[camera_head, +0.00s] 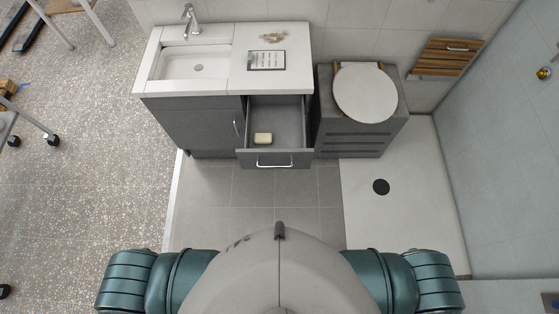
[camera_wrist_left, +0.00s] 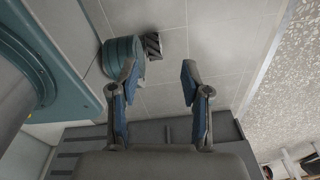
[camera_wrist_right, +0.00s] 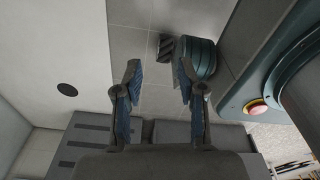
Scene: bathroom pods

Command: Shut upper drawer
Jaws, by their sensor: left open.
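The upper drawer (camera_head: 290,120) of the grey sink cabinet (camera_head: 190,124) is pulled out, to the right of the cabinet door in the head view. Its front carries a pale bar handle (camera_head: 274,165). A small cream block (camera_head: 263,138) lies inside the drawer. My grippers are out of the head view. In the left wrist view my left gripper (camera_wrist_left: 159,76) is open and empty, its fingers wide apart. In the right wrist view my right gripper (camera_wrist_right: 157,76) is also open and empty. Neither is seen touching the drawer.
A toilet (camera_head: 365,92) on a grey slatted base stands right of the drawer. A sink (camera_head: 195,64) and a clipboard-like sheet (camera_head: 266,60) are on the countertop. Tiled floor (camera_head: 240,195) before the drawer is clear. A shower tray (camera_head: 405,210) lies to the right.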

